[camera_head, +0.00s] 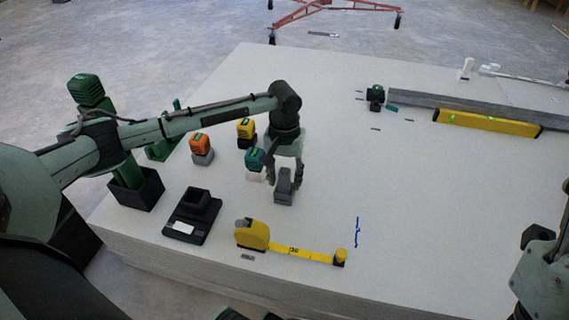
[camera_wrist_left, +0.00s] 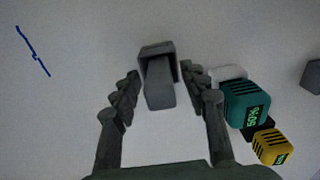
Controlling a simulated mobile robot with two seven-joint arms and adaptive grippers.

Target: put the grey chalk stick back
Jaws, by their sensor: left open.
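The grey chalk stick (camera_head: 284,181) stands in a small grey holder (camera_head: 284,199) near the middle of the white panel. In the left wrist view the stick (camera_wrist_left: 160,88) points up toward the camera, with the holder (camera_wrist_left: 157,47) around its far end. My left gripper (camera_head: 284,177) is open above it, with one finger on each side. The wrist view shows gaps between both fingers and the stick. Whether the stick is fully seated I cannot tell.
Teal (camera_head: 255,160), yellow (camera_head: 246,129) and orange (camera_head: 200,145) blocks stand on bases just left of the gripper. A black device (camera_head: 192,216) and an extended yellow tape measure (camera_head: 295,248) lie nearer. A yellow level (camera_head: 487,122) lies far right; the panel's middle right is clear.

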